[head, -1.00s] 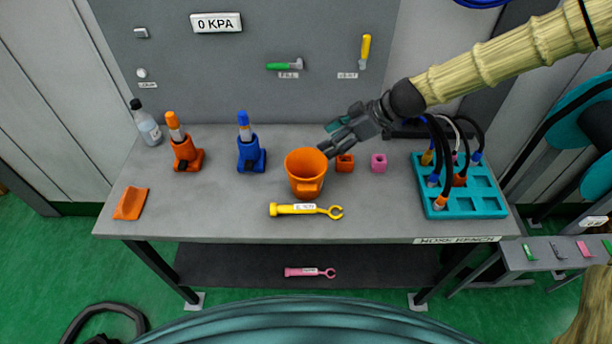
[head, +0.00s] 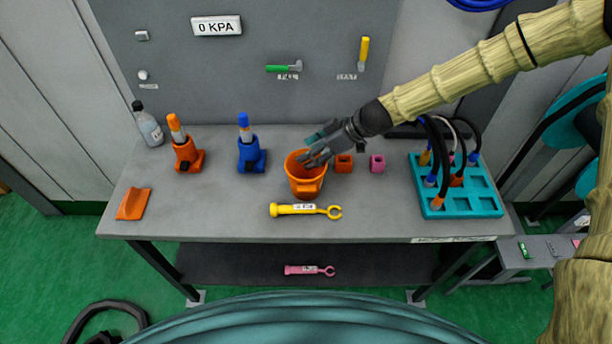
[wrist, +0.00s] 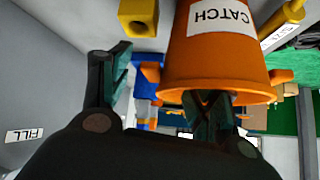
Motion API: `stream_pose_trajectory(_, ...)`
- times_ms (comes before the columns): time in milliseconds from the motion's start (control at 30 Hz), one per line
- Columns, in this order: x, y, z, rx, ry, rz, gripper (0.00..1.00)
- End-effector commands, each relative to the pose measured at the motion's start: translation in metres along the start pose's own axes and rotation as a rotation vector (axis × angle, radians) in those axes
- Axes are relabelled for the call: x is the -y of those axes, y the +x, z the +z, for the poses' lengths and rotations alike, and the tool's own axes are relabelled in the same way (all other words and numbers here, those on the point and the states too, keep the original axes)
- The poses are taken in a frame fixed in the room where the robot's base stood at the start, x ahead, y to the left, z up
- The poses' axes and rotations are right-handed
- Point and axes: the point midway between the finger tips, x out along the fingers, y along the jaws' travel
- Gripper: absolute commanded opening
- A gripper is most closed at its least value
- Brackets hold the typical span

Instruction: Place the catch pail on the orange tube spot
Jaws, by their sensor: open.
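The orange catch pail (head: 306,186) stands upright on the grey bench near its middle, with a handle on its front. In the wrist view the pail (wrist: 222,55) appears inverted, with a white CATCH label. My gripper (head: 316,152) is open at the pail's rim. In the wrist view one finger lies left of the pail and the other overlaps the rim, seemingly at the mouth; contact is unclear. An orange-capped tube (head: 175,128) stands in an orange holder (head: 187,156) at the back left. I cannot make out a separately marked orange tube spot.
A blue holder (head: 251,158) stands between the orange holder and the pail. A small orange block (head: 344,164) and pink block (head: 377,163) sit right of the pail. A yellow wrench (head: 300,210) lies in front. A teal rack (head: 460,205) is at right.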

Motion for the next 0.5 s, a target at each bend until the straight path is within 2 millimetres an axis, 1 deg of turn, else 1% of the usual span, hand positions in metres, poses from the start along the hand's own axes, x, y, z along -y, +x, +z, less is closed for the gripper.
stream_pose_trajectory(100, 0.0005, 0.0041, 0.0002, 0.001, 0.000, 0.000, 0.61)
stream_pose_trajectory(333, 0.0003, 0.0045, 0.0004, 0.000, -0.001, 0.000, 0.61)
stream_pose_trajectory(367, 0.0003, 0.0045, 0.0004, 0.000, -0.001, 0.000, 0.58)
stream_pose_trajectory(500, 0.0002, 0.0044, 0.0004, 0.000, -0.001, 0.000, 0.32)
